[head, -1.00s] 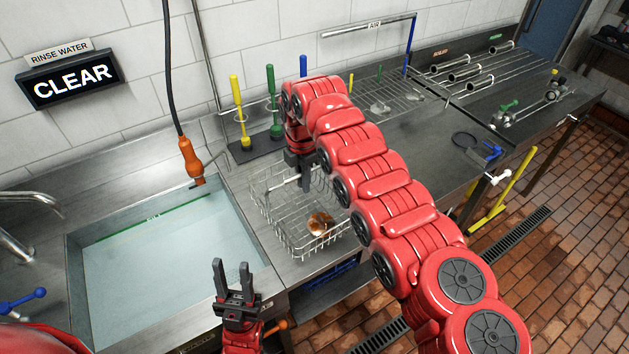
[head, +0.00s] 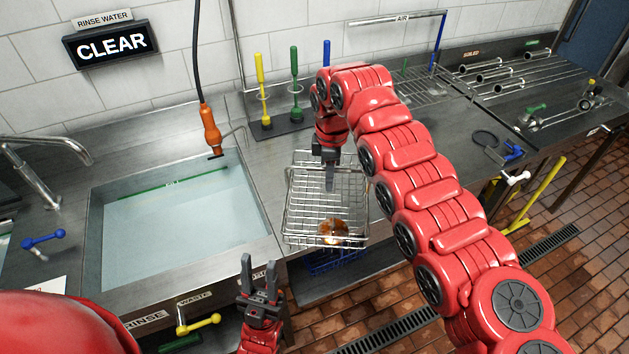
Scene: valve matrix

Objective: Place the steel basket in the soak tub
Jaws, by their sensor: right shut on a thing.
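The steel basket (head: 297,222) is a wire basket in the middle of the head view, with a copper-brown piece (head: 333,231) inside. My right gripper (head: 329,185) reaches down over it and is shut on its wire. The basket seems slightly raised over the counter's front part; the exact gap cannot be told. My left gripper (head: 260,285) is open and empty in front of the sink's front edge. The large water-filled sink (head: 180,220) left of the basket carries a RINSE label. No tub marked as soak is readable; a piece of another basin may show at the left edge.
An orange nozzle (head: 210,130) hangs over the sink's back right corner. Upright brushes (head: 294,80) stand behind the basket. A faucet (head: 35,175) and blue valve handle (head: 43,239) are at left. A yellow valve handle (head: 200,323) is below the sink. Pipes and racks lie at right.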

